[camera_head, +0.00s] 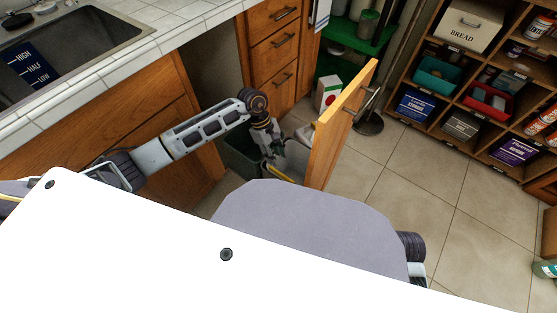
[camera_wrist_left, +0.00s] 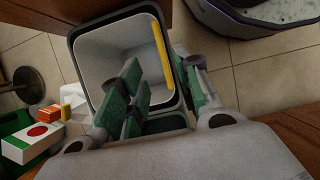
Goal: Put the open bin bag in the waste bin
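A pale lining with a yellow strip (camera_wrist_left: 162,50) along one side fills a dark-rimmed waste bin (camera_wrist_left: 72,62) in the left wrist view; it looks like the open bin bag (camera_wrist_left: 105,60). In the head view, pale bag material (camera_head: 297,154) shows inside the pulled-out cabinet, behind the wooden front. My left gripper (camera_head: 270,143) points down over it; in the wrist view its fingers (camera_wrist_left: 158,80) stand apart, with the yellow strip between them in the picture. Whether they touch the bag is unclear. My right gripper is out of view.
The upright wooden cabinet front (camera_head: 340,125) stands just right of my left gripper. A dark green container (camera_head: 240,152) is beside the bag. A white carton (camera_head: 328,92) stands behind. A shelf unit (camera_head: 398,62) is at right, with free tiled floor (camera_head: 415,195) before it.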

